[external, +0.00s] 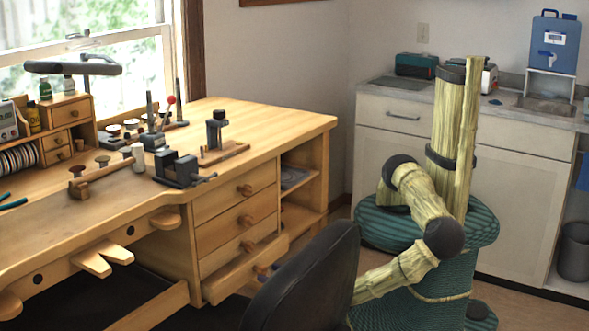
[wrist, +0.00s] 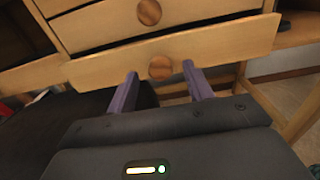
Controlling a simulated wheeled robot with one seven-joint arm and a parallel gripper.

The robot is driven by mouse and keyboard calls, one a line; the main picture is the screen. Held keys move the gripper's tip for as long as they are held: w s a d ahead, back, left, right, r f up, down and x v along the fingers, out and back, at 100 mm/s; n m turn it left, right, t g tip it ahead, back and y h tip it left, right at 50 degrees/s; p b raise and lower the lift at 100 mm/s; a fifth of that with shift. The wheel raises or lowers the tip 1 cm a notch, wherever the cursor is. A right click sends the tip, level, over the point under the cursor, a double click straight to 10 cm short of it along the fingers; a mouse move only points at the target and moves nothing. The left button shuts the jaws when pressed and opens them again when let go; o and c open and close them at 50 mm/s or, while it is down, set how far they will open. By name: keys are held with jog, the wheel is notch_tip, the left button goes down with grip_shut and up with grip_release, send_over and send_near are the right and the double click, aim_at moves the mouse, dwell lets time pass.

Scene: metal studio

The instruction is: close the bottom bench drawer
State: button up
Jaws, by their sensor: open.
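The bottom bench drawer (external: 246,273) is pulled out from the bench, with its front standing forward of the drawers above. In the wrist view the drawer front (wrist: 225,45) runs across the upper part, tilted, with a dark gap above it. Its round wooden knob (wrist: 160,68) shows between my fingertips in the picture. My gripper (wrist: 160,71) is open, with two purple fingers pointing at the drawer front. Whether the fingers touch the front, I cannot tell. In the external view the black chair back hides most of my gripper, and only bits of purple finger show by the drawer.
The black chair (external: 305,280) stands in front of the drawers, close to my forearm. The upper drawers (external: 235,190) look shut. Open shelves (external: 300,180) are at the bench's right end. Tools stand on the wooden bench top (external: 265,125). A sink cabinet (external: 515,195) is behind me.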

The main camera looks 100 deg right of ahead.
aim_at(256, 267)
jog(key=shift+x, duration=1)
grip_shut()
jog(key=shift+p+x, duration=1.05)
jog(key=shift+x, duration=1.15)
jog(key=shift+c, duration=1.9)
grip_release()
jog(key=o, duration=0.4)
jog(key=shift+w+d, duration=0.1)
jog(key=shift+w, duration=0.05)
